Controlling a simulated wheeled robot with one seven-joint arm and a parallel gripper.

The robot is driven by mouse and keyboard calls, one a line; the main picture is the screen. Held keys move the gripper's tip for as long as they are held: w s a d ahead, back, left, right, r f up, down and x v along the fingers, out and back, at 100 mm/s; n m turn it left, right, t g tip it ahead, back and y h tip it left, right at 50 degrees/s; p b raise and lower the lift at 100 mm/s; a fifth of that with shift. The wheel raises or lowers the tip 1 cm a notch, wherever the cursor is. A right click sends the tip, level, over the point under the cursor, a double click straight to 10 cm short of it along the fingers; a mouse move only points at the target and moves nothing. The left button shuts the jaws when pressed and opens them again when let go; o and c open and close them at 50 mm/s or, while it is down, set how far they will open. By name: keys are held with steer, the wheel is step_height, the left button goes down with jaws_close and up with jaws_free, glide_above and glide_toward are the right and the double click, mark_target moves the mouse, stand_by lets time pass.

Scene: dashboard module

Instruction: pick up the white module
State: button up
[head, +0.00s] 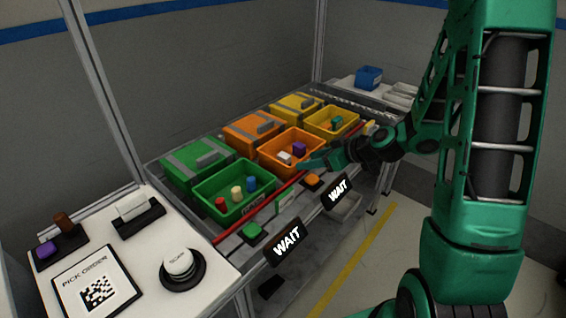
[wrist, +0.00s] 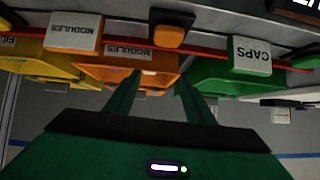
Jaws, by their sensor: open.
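The white module (head: 285,158) lies in the open orange bin (head: 273,168), to the left of a purple module (head: 299,148). My gripper (head: 303,164) is at the front right side of this bin, close to the white module. In the wrist view my gripper (wrist: 158,90) is open, its two green fingers apart and pointing at the orange bin (wrist: 95,72). A small pale patch (wrist: 149,72) shows between the fingertips, probably the white module. Nothing is held. The exact gap between fingers and module is unclear.
A green bin (head: 232,208) with coloured cylinders stands to the left. A yellow bin (head: 345,115) stands to the right. A red rail (head: 270,197) runs along the bin fronts. Lidded boxes sit behind. Two WAIT signs (head: 288,241) hang at the front edge.

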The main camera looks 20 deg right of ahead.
mark_target(285, 156)
steer(key=shift+w+a+f+t, duration=0.1)
steer(key=shift+w+t, duration=0.25)
steer(key=shift+w, duration=0.4)
steer(key=shift+w+a+f+t, duration=0.1)
steer(key=shift+w+t, duration=0.25)
steer(key=shift+w, duration=0.4)
steer(key=x, duration=1.1)
steer(key=shift+w, duration=0.3)
steer(key=c, duration=1.2)
